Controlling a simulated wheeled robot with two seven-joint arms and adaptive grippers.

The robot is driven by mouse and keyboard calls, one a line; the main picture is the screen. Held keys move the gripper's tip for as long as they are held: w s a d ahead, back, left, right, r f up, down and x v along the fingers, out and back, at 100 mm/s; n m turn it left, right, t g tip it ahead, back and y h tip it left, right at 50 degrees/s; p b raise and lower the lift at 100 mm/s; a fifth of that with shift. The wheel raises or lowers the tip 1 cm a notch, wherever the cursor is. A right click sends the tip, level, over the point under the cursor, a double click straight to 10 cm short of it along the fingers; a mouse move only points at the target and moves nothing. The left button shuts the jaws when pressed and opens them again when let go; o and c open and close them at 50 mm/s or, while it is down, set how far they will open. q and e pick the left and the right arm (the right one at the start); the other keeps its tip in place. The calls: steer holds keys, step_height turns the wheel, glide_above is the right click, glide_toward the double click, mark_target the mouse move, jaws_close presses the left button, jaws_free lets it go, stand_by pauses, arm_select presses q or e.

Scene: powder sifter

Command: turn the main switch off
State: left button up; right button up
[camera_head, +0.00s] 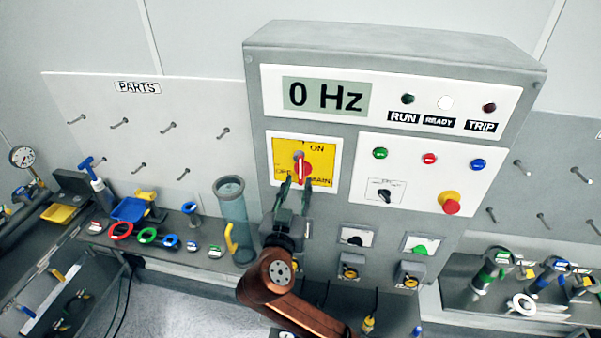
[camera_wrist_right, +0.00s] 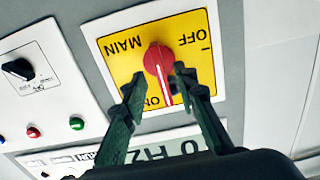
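The main switch (camera_head: 302,165) is a red knob on a yellow plate marked ON, OFF and MAIN, on the grey cabinet. Its white line points up toward ON. In the right wrist view the knob (camera_wrist_right: 157,62) appears upside down, with its line toward ON. My right gripper (camera_head: 295,188) is open and empty, just below and in front of the knob. In the right wrist view its two dark fingers (camera_wrist_right: 163,84) point at the plate, one on each side of the knob's lower part. I cannot tell whether they touch it. My left gripper is not in view.
A display (camera_head: 326,96) reads 0 Hz; the READY lamp (camera_head: 444,102) looks white. Right of the switch is a panel with buttons, a black selector (camera_head: 385,196) and a red emergency stop (camera_head: 450,206). A clear cylinder (camera_head: 231,215) stands left of the gripper.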

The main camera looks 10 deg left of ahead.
mark_target(300, 176)
steer(key=w+p, duration=0.1)
steer(key=w, duration=0.2)
steer(key=shift+w+r, duration=0.15)
steer(key=shift+w, duration=0.5)
steer(key=shift+c, duration=0.3)
jaws_close()
